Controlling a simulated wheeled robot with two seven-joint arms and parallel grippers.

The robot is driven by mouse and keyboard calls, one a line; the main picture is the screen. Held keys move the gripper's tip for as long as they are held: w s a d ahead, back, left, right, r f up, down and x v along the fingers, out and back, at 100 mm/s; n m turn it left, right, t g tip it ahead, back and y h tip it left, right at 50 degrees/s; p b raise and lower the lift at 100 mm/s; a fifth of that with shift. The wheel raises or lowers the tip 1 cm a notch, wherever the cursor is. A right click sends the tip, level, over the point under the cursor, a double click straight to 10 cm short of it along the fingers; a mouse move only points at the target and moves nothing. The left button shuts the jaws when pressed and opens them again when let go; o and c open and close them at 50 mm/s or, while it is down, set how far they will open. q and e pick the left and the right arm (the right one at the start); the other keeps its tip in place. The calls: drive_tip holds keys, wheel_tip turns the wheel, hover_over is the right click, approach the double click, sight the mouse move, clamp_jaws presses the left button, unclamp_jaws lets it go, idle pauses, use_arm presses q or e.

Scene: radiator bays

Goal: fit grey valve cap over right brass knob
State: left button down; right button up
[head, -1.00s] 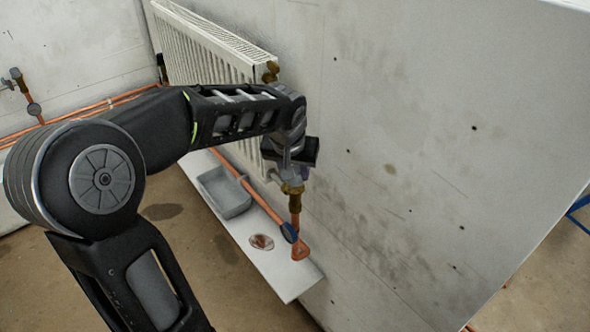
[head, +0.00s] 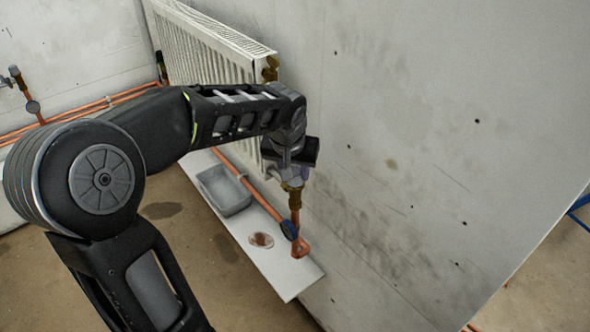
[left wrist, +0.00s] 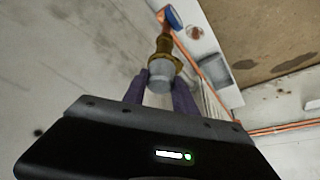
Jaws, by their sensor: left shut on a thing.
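The right brass knob (head: 292,187) tops an upright brass valve and copper pipe beside the radiator's near end; the brass also shows in the left wrist view (left wrist: 164,45). My left gripper (head: 287,177) is right at the top of this valve. Its purple fingers (left wrist: 160,88) are shut on the grey valve cap (left wrist: 161,72). The cap lines up with the brass and appears to touch it. I cannot tell how far it sits over the knob, as the fingers and cap hide the top. My right gripper is out of view.
The radiator (head: 205,45) hangs on the wall close behind my left arm. A white ledge (head: 285,285) below holds a grey tray (head: 224,190) and a round, brownish item (head: 261,240). A blue disc (head: 289,230) sits on the low copper pipe. The wall to the right is bare.

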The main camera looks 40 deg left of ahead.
use_arm(q)
drive_tip(key=shift+f+b, duration=0.35)
drive_tip(key=shift+b, duration=0.05)
idle(0.5)
drive_tip(key=shift+c, duration=2.2)
unclamp_jaws()
drive_tip(key=shift+r, duration=0.15)
drive_tip(key=shift+r+p, duration=1.7)
drive_tip(key=shift+r, duration=0.6)
